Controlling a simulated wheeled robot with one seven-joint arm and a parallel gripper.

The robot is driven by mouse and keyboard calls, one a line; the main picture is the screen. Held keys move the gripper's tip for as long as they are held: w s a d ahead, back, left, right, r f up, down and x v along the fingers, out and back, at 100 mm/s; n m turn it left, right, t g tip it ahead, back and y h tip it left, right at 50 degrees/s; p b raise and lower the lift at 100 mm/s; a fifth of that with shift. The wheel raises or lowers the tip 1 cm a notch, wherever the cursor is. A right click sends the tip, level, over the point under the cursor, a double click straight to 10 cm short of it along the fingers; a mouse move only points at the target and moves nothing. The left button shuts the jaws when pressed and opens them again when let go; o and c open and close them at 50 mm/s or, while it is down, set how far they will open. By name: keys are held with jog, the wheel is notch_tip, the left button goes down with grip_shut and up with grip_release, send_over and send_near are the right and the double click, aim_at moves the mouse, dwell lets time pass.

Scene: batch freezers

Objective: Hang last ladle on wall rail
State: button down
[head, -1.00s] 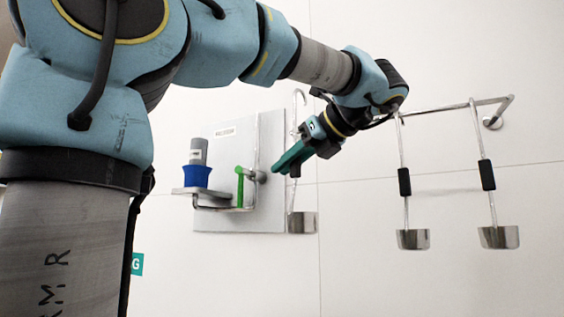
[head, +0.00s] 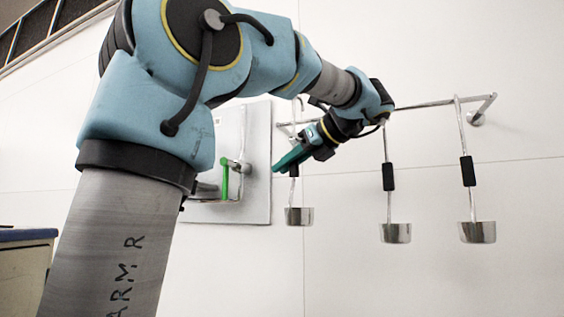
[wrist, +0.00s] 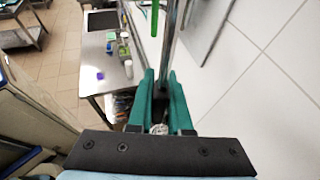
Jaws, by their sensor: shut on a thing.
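My gripper (head: 282,163) is shut on the upright handle of a steel ladle. The ladle's cup (head: 299,216) hangs below the fingers and its curved hook rises above them. In the wrist view the ladle's shaft (wrist: 169,45) runs between the green fingers (wrist: 163,85). The wall rail (head: 435,103) runs across to the right, partly hidden behind my wrist. The held hook is near the rail's left stretch; I cannot tell whether it touches. Two black-gripped ladles, a middle one (head: 388,177) and a right one (head: 467,172), hang on the rail.
A grey wall panel (head: 255,165) with a green-handled valve (head: 225,180) is left of the held ladle. A steel table (wrist: 105,75) with small items stands at the upper left of the wrist view. Wall below the ladles is clear.

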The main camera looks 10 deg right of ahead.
jog(key=shift+w+d+f+b, duration=0.15)
jog(key=shift+w+d+f, duration=0.2)
jog(key=shift+w+f, duration=0.25)
jog(key=shift+w+d+f+b, duration=0.15)
jog(key=shift+w+d+f, duration=0.25)
jog(key=shift+w, duration=0.35)
jog(key=shift+w+d+f+b, duration=0.15)
jog(key=shift+w+d+f, duration=0.25)
jog(key=shift+w, duration=0.25)
jog(key=c, duration=0.8)
grip_release()
jog(key=shift+o, duration=0.2)
jog(key=shift+f, duration=0.1)
jog(key=b+v, duration=0.1)
jog(key=v, duration=1)
jog(key=shift+b, duration=0.35)
jog(key=shift+a, duration=0.1)
